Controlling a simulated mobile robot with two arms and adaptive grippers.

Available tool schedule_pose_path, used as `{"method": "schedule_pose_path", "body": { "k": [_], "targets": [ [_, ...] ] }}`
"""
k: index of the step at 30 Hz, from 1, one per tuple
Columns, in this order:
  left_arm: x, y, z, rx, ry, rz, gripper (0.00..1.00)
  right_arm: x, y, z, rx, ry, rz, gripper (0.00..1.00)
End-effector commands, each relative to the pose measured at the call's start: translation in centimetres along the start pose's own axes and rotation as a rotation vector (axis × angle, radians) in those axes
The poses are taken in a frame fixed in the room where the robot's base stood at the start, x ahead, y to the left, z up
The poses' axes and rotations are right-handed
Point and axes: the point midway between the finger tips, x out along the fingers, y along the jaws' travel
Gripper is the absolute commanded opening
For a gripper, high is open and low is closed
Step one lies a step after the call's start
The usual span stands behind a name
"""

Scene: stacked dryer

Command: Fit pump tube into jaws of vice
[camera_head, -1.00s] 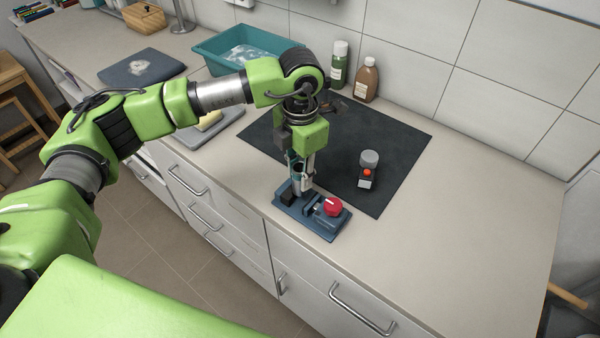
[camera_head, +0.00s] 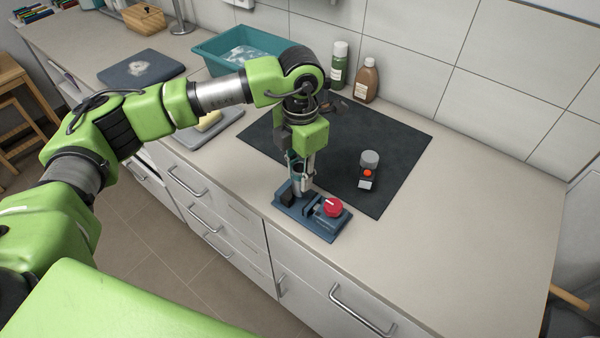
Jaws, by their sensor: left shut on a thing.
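The vice (camera_head: 318,222) is a blue block with a base plate and a red round knob (camera_head: 332,207), near the counter's front edge. My left gripper (camera_head: 301,184) points down over the vice's left part and is shut on the pump tube (camera_head: 297,172). Only a little of the tube shows, dark with a grey part, roughly upright between the fingers. Its lower end is at the vice's jaws, but the fingers and the vice hide whether it sits between them or touches them. My right gripper is not in view.
A dark mat (camera_head: 385,150) lies behind the vice. On it stands a small device (camera_head: 368,172) with a grey cap and an orange button. A green bottle (camera_head: 339,66) and a brown bottle (camera_head: 367,80) stand by the wall. The counter to the right is clear.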

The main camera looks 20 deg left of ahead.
Motion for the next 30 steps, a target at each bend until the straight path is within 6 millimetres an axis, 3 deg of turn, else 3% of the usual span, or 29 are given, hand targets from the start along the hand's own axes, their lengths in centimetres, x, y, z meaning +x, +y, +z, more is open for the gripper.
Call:
{"method": "schedule_pose_path", "body": {
  "k": [30],
  "targets": [
    [2.6,0.0,0.0,0.0,0.0,0.0,0.01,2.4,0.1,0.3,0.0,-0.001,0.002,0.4]
  ]
}}
